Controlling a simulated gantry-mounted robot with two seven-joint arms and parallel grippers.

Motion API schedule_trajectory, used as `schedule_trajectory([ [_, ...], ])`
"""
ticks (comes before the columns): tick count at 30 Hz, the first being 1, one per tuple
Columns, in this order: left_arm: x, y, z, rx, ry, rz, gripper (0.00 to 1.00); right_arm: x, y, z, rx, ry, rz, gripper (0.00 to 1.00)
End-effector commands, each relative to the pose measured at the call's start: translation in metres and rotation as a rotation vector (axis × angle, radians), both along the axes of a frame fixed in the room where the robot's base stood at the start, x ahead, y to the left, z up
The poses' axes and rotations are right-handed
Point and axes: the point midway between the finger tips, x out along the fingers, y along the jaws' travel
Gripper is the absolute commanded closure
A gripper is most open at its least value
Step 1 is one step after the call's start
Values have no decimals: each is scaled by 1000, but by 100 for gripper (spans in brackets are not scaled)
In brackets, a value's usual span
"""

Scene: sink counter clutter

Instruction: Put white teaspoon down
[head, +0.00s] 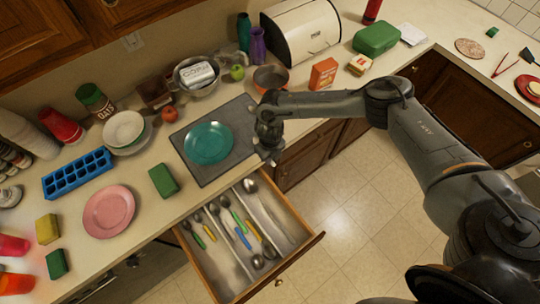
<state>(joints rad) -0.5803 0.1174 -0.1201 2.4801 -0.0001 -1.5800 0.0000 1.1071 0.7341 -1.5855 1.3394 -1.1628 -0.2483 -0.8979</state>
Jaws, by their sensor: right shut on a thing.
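My right gripper (269,154) is beside the right edge of the dark mat, close to the back right corner of the open drawer (307,244). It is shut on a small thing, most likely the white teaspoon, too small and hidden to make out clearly. The drawer has long compartments holding several spoons and coloured-handled cutlery. A metal spoon (250,185) shows at the back of the right compartment, just left of and below the gripper. My left gripper is not in view.
A teal plate (208,143) lies on the dark mat (192,172). A green sponge (163,180) and pink plate (109,211) are to its left. An orange box (323,74) and bread bin (300,30) stand behind. The floor right of the drawer is clear.

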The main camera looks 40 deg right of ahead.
Motion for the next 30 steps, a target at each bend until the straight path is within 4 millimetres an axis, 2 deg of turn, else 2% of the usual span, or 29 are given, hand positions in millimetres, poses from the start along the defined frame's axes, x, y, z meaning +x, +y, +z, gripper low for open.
schedule_trajectory([
  [17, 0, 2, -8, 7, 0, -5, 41, 0, 0, -11, 0, -1, -1, 100],
  [18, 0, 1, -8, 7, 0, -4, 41, 0, 0, -11, 0, -1, -1, 83],
  [23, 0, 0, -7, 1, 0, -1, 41, 0, 0, -10, 0, -1, -1, 59],
  [30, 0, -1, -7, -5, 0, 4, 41, 0, 0, -10, 0, -1, -1, 59],
])
